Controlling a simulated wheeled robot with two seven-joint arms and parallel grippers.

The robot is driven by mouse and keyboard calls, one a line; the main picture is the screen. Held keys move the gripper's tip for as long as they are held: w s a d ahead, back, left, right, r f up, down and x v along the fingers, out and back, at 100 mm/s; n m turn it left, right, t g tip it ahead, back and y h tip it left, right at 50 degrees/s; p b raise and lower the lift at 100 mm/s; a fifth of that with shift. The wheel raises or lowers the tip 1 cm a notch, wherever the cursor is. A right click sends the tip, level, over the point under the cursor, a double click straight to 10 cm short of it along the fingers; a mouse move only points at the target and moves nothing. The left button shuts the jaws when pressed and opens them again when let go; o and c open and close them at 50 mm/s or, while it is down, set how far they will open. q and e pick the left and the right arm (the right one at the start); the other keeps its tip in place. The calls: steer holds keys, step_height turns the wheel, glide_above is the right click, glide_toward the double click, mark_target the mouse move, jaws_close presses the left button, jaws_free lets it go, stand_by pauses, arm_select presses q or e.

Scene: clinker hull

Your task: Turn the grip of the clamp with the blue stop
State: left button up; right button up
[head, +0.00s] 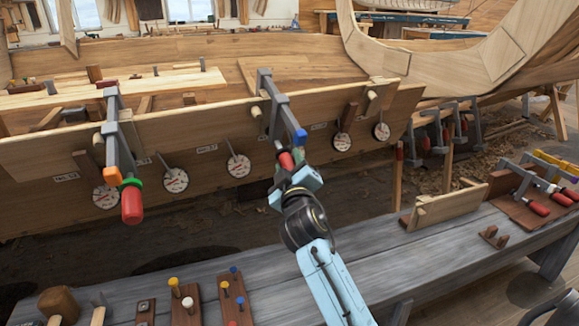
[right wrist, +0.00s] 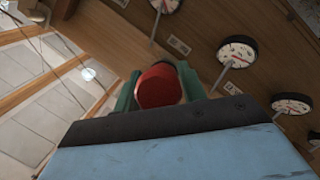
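My right gripper (head: 291,172) is at that grip. In the right wrist view the grip's red end (right wrist: 160,86) lies between the two green fingers, which appear to press on it from both sides. A second clamp, with an orange stop (head: 112,175) and red grip (head: 132,206), hangs at the left. My left gripper is not in view.
Several round dials (head: 238,165) line the hull plank (head: 215,130) beside the clamps. A grey bench (head: 400,262) runs below, with pegs on small boards (head: 186,305), a wooden block (head: 447,207) and more red-gripped clamps (head: 535,207) at the right.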

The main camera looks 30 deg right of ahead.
steer(key=shift+o, duration=1.4)
steer(key=shift+s+f, duration=0.1)
steer(key=shift+s+a+f, duration=0.1)
steer(key=shift+s+a, duration=0.1)
steer(key=shift+s, duration=0.1)
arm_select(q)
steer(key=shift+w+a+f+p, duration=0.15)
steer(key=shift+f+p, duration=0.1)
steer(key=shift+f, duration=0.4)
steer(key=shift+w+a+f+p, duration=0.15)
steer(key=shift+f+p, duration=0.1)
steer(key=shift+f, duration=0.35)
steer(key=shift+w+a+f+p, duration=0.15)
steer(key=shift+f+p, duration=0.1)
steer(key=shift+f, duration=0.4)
arm_select(e)
steer(key=v, duration=1.2)
steer(key=shift+s+a, duration=0.15)
steer(key=shift+s, duration=0.05)
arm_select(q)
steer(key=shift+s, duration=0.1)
